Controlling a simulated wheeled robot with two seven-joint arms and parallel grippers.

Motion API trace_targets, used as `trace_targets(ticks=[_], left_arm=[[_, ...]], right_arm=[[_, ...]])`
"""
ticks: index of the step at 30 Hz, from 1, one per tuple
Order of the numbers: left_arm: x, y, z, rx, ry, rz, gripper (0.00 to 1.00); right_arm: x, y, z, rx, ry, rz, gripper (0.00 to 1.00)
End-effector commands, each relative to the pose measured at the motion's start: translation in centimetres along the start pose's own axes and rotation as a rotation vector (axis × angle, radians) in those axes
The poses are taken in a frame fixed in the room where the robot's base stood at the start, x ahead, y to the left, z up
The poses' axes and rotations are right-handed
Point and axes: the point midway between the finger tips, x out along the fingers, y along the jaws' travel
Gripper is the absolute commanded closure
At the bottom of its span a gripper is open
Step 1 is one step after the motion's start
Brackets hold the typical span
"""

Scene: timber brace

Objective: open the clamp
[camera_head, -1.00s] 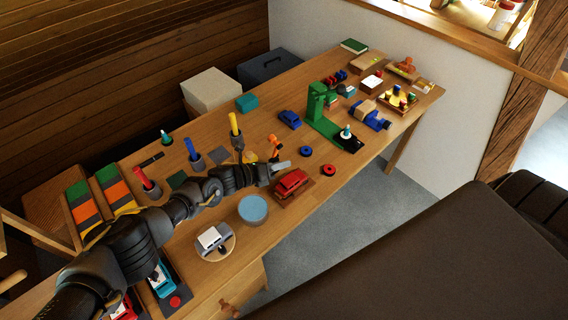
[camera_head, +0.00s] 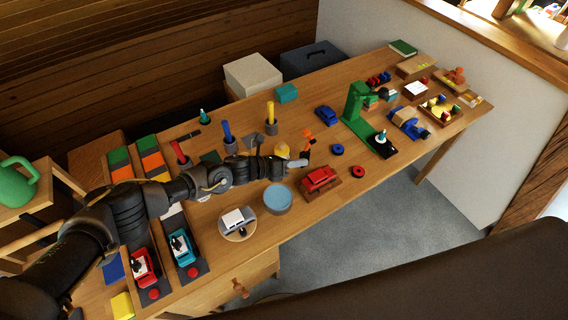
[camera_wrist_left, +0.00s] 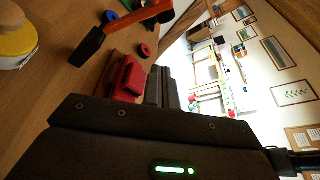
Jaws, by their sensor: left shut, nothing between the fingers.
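An orange piece with a black end (camera_head: 307,134) stands up from the table; I take it for the clamp, but its form is too small to tell. In the left wrist view it is an orange bar with a black end (camera_wrist_left: 121,24), crossing the top of the picture. My left gripper (camera_head: 304,161) is shut and empty, just in front of this piece in the head view. In the wrist view its dark fingers (camera_wrist_left: 164,88) point away beside a red toy car (camera_wrist_left: 130,78). I cannot tell whether gripper and clamp touch. My right gripper is not in view.
The red car (camera_head: 319,178) sits on a wooden block close to the gripper. A yellow dome (camera_head: 282,150), a blue round dish (camera_head: 278,198) and blue (camera_head: 337,149) and red (camera_head: 358,171) rings are near. A green stand (camera_head: 357,103) rises further right.

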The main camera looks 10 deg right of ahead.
Motion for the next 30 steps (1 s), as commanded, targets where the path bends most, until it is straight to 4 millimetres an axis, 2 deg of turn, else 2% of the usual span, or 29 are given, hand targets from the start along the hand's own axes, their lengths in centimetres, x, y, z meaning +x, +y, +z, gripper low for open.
trace_targets(ticks=[6, 12, 30], left_arm=[[-3.8, 0.1, -0.2, -0.001, 0.000, 0.000, 1.00], [-5.6, 0.1, -0.1, 0.000, -0.001, 0.000, 1.00], [-5.9, 0.0, -0.1, -0.001, 0.000, 0.000, 1.00]], right_arm=[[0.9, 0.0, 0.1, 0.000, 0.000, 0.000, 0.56], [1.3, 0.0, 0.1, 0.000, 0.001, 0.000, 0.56], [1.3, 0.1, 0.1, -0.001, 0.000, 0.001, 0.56]])
